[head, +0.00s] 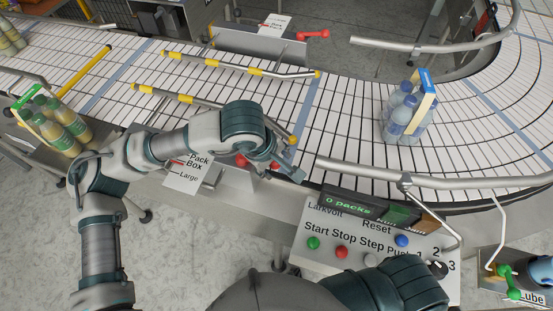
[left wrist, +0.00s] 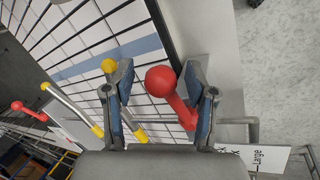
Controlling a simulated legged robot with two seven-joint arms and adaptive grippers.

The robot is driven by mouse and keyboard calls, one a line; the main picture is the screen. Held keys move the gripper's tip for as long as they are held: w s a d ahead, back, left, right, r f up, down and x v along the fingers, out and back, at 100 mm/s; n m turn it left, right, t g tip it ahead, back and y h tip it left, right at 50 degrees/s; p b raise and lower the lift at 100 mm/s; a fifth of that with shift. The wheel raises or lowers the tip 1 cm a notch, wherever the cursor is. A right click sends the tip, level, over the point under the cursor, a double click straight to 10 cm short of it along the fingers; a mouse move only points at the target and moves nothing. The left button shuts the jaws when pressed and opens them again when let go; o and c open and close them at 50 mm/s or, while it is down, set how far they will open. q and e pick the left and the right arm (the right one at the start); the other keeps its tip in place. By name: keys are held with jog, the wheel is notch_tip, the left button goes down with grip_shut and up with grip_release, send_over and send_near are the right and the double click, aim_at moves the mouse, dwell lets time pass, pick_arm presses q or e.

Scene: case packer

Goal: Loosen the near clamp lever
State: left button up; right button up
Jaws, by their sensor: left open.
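The near clamp lever is red with a ball knob. In the head view it (head: 242,160) is mostly hidden behind my left arm and gripper. In the left wrist view the lever (left wrist: 178,101) lies between the two fingers, its knob toward the fingertips. My left gripper (head: 288,163) is open around it, and it also shows in the left wrist view (left wrist: 162,82). A gap shows between the left finger and the lever; the right finger is close beside it, and I cannot tell whether they touch. My right gripper is not in view.
A far red clamp lever (head: 313,35) stands across the conveyor (head: 230,90). Yellow-banded guide rails (head: 235,68) run along the belt. A bottle pack (head: 405,112) sits on the belt at right. The button panel (head: 370,240) stands in front, with a metal rail (head: 430,181) above it.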

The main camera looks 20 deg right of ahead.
pick_arm(q)
jog(key=shift+a, duration=0.3)
jog(key=c, duration=0.6)
jog(key=shift+s, duration=0.1)
grip_shut()
jog(key=shift+d, duration=0.1)
